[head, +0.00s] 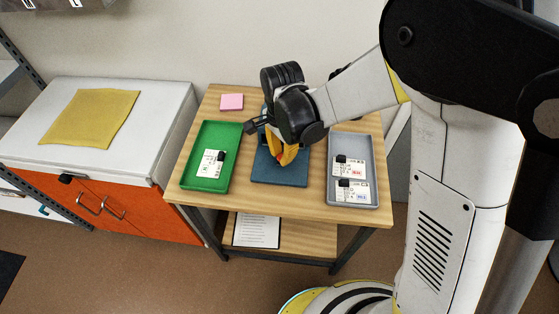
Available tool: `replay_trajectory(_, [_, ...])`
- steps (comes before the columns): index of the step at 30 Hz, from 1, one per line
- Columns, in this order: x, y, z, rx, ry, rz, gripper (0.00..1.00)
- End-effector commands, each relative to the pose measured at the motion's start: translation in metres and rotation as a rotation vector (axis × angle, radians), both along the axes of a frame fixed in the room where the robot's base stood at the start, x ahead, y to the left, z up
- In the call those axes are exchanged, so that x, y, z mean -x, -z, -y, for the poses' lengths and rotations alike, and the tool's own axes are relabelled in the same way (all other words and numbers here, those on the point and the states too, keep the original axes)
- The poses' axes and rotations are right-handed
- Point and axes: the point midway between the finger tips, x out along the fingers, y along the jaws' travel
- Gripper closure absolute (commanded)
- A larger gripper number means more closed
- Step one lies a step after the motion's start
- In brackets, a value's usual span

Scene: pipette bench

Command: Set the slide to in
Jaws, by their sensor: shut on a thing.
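My gripper (287,157) points down over the dark blue board (279,178) in the middle of the wooden table. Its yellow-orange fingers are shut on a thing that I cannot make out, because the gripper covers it. The far part of the board is hidden behind the gripper. I cannot pick out the slide or read its setting. A small dark part (257,127) shows just left of the gripper, at the board's upper left.
A green tray (232,171) left of the board holds a white card with a black block. A grey tray (373,165) at right holds two similar cards. A pink pad (232,102) lies at the back left. A white-topped orange cabinet (150,208) stands left.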

Motion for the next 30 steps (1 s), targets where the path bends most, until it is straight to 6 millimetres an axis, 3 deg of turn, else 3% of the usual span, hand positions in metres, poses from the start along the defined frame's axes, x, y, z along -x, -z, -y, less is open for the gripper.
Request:
replay_trajectory(8, [-0.005, 0.0, 0.0, 0.0, 0.002, 0.009, 1.0])
replay_trajectory(9, [-0.005, 0.0, 0.0, 0.0, 0.002, 0.009, 0.8])
replay_trajectory(12, [-0.005, 0.0, 0.0, 0.0, 0.002, 0.009, 0.56])
replay_trajectory(23, [-0.004, -0.005, 0.0, 0.0, 0.001, 0.006, 0.56])
replay_trajectory(30, [-0.003, -0.049, 0.001, 0.0, 0.001, 0.006, 0.56])
